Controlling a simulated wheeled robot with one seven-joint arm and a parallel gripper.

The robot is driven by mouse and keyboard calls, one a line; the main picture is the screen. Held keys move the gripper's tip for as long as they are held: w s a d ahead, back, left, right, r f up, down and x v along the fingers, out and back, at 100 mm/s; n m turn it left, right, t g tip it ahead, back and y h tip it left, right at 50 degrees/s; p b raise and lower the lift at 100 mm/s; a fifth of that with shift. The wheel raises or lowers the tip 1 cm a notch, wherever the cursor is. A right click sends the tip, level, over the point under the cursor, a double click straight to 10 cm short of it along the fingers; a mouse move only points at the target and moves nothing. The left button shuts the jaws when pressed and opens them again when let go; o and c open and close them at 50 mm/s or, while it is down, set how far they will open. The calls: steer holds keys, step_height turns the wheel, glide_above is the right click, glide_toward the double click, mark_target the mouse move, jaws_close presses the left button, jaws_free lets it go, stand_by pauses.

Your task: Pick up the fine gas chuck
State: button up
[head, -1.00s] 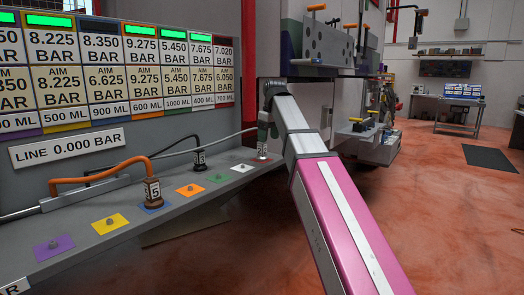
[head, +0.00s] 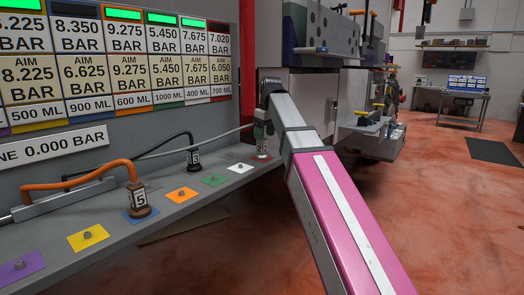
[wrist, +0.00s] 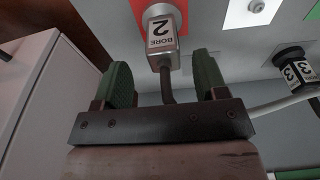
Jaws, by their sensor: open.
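A chuck marked "BORE 2" (wrist: 161,30) sits on a red patch in the wrist view, with a dark hose bending away from it; it has the smallest bore number in view. In the head view this chuck (head: 262,152) stands at the far right end of the grey shelf, partly hidden by my gripper. My gripper (wrist: 165,82) is open, its two green-padded fingers on either side of the chuck's hose end, with gaps showing. The chuck marked "3" (wrist: 297,68) is to the right; it also shows in the head view (head: 193,160). The chuck marked "5" (head: 139,200) has an orange hose.
The shelf (head: 150,222) carries coloured patches with small studs. A board of pressure readouts (head: 110,70) stands behind it. A white cabinet side (wrist: 45,110) is close on the left in the wrist view. Open red floor (head: 440,220) lies to the right.

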mark_target(261, 143)
steer(key=shift+w+a+f, duration=0.1)
steer(key=shift+a+f, duration=0.1)
steer(key=shift+f, duration=0.6)
steer(key=shift+w+a+f, duration=0.1)
steer(key=shift+a+f, duration=0.15)
steer(key=shift+f, duration=0.6)
steer(key=shift+w+a+f, duration=0.1)
steer(key=shift+a+f, duration=0.1)
steer(key=shift+f, duration=0.6)
steer(key=c, duration=1.1)
